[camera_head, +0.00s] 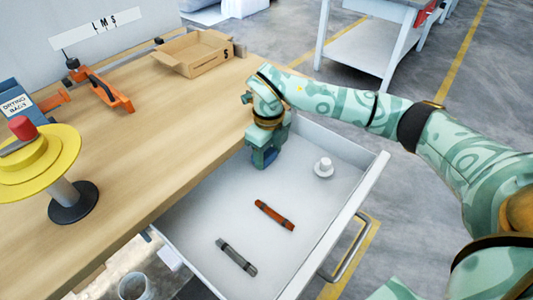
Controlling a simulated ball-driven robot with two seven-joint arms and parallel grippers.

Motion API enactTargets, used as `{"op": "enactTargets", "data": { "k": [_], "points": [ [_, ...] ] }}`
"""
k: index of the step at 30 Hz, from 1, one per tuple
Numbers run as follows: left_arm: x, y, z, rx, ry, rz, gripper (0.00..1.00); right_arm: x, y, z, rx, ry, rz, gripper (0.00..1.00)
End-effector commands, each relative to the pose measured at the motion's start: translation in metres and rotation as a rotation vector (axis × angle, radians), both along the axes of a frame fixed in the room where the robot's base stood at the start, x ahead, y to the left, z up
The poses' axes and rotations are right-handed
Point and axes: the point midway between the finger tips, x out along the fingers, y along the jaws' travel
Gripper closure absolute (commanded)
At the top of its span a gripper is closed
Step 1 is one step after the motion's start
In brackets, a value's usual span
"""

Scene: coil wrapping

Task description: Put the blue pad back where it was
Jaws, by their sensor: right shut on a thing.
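My right gripper (265,157) points down into the back left part of the open drawer (371,178). It is shut on a small blue thing, which looks like the blue pad. The gripper's own teal colour and its fingers make the pad's outline hard to pick out. I cannot tell whether the pad touches the drawer floor. My left gripper is not in view.
In the drawer lie an orange-brown bar (273,214), a dark grey bar (236,257) and a white knobbed disc (323,167). On the wooden table (150,130) stand an open cardboard box (195,53), an orange clamp (108,92) and a yellow reel stand (45,160).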

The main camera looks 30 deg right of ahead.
Motion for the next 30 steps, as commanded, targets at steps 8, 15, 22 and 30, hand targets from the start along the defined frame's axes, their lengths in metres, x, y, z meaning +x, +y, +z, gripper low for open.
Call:
{"op": "enactTargets", "data": {
  "k": [8, 15, 22, 30],
  "points": [
    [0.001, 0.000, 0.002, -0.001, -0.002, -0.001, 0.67, -0.001, 0.000, -0.001, -0.001, 0.001, 0.000, 0.65],
    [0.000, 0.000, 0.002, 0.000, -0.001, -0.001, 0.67, -0.001, 0.000, -0.001, 0.000, 0.001, 0.000, 0.25],
    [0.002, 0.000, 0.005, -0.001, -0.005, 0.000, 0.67, -0.001, 0.000, 0.009, -0.001, -0.001, 0.000, 0.25],
    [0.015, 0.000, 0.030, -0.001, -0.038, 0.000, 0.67, 0.000, 0.000, 0.073, -0.001, -0.010, 0.000, 0.25]
  ]
}}
